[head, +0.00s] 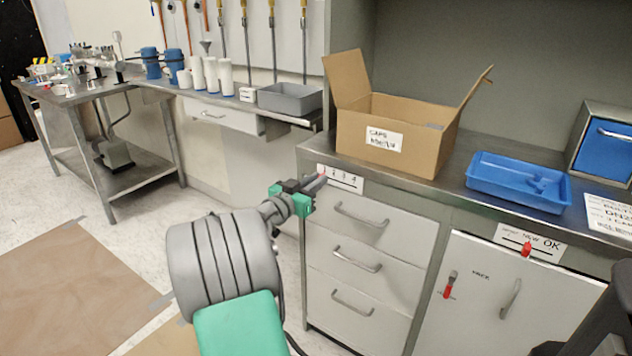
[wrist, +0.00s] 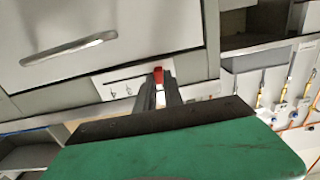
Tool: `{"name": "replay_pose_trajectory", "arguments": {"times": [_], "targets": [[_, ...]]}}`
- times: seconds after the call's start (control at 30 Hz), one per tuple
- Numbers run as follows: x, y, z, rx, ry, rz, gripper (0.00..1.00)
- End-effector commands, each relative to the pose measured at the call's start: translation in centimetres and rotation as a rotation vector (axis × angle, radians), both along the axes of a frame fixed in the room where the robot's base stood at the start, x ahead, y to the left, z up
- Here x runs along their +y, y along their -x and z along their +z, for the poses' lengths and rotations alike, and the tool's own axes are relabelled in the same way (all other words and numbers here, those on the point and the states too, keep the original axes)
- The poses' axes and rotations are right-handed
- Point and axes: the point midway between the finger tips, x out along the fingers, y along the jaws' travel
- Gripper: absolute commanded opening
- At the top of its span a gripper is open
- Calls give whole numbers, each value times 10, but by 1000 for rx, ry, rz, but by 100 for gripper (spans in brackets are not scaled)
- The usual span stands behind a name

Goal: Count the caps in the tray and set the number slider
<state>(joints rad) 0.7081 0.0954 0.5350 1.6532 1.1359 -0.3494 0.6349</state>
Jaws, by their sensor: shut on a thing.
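The number slider's white plate (head: 345,180) is on the counter's front edge above the drawers, with digits along it. Its red knob (wrist: 158,75) is between my fingertips in the wrist view, at the low-number end of the plate. My gripper (head: 318,183) is shut on this knob; the wrist view shows the fingers (wrist: 157,92) closed around it. The blue tray (head: 490,182) stands on the counter to the right. Blue shapes lie in it, but I cannot clearly tell the caps or their number from here.
An open cardboard box (head: 370,158) labelled CAPS stands behind the slider. A printed card (head: 610,215) lies right of the tray. A second plate (head: 530,240) with a red knob is on the cabinet front. A grey bin (head: 290,98) stands on the left bench.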

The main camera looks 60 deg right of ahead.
Motion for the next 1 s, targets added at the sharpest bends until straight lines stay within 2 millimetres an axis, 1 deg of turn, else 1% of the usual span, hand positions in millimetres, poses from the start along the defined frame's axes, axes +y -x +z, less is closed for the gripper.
{"name": "replay_pose_trajectory", "arguments": {"times": [0.37,0.47,0.63,0.9,0.93,1.0], "targets": [[0,0,0,0,0,0,0],[1,7,0,-1,0,-1,0],[4,29,-1,-1,0,-2,0],[5,30,0,0,0,0,0],[5,30,0,0,0,0,14],[5,30,0,0,0,0,20]]}}
